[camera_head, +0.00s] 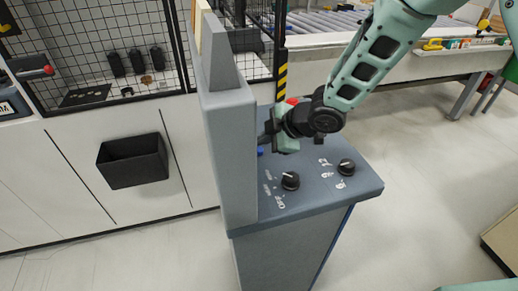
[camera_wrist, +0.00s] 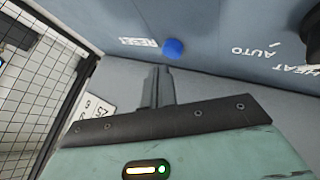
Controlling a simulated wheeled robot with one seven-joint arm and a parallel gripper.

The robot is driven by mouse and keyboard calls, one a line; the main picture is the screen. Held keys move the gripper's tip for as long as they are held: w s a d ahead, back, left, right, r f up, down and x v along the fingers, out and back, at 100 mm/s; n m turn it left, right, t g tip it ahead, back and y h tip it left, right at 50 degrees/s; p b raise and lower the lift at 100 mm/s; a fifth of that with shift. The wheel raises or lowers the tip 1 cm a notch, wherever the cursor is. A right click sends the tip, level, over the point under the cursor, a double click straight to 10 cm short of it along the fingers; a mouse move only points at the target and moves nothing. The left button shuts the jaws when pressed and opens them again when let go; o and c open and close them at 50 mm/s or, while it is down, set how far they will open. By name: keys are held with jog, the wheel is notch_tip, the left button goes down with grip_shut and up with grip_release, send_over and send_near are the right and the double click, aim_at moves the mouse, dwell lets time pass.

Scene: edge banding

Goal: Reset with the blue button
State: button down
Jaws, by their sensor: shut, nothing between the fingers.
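The blue button (camera_wrist: 173,48) sits on the grey control panel, beside the white RESET label (camera_wrist: 138,42) in the wrist view. In the head view only a small part of the blue button (camera_head: 261,151) shows, to the left below my gripper. My gripper (camera_wrist: 158,72) is shut and empty, its fingertips a little short of the button in the wrist picture. In the head view my gripper (camera_head: 266,138) hovers over the back left of the panel, close to the upright screen housing. I cannot tell whether the fingertips touch anything.
The console (camera_head: 315,192) carries two black knobs, one by OFF (camera_head: 290,181) and one at the right (camera_head: 346,167). A red button (camera_head: 292,101) shows behind my wrist. The tall housing (camera_head: 228,150) stands close left of my gripper. A mesh fence (camera_head: 120,50) is behind.

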aim_at(263, 151)
jog(key=shift+f, duration=0.1)
dwell(0.3)
jog(key=shift+f+b, duration=0.35)
jog(key=shift+b, duration=0.05)
jog(key=shift+f+b, duration=0.45)
jog(key=shift+f, duration=0.05)
dwell(0.5)
dwell(0.4)
jog(key=shift+r+p, duration=0.8)
jog(key=shift+r, duration=0.15)
notch_tip(263, 151, up, 5)
jog(key=p, duration=0.4)
dwell(0.5)
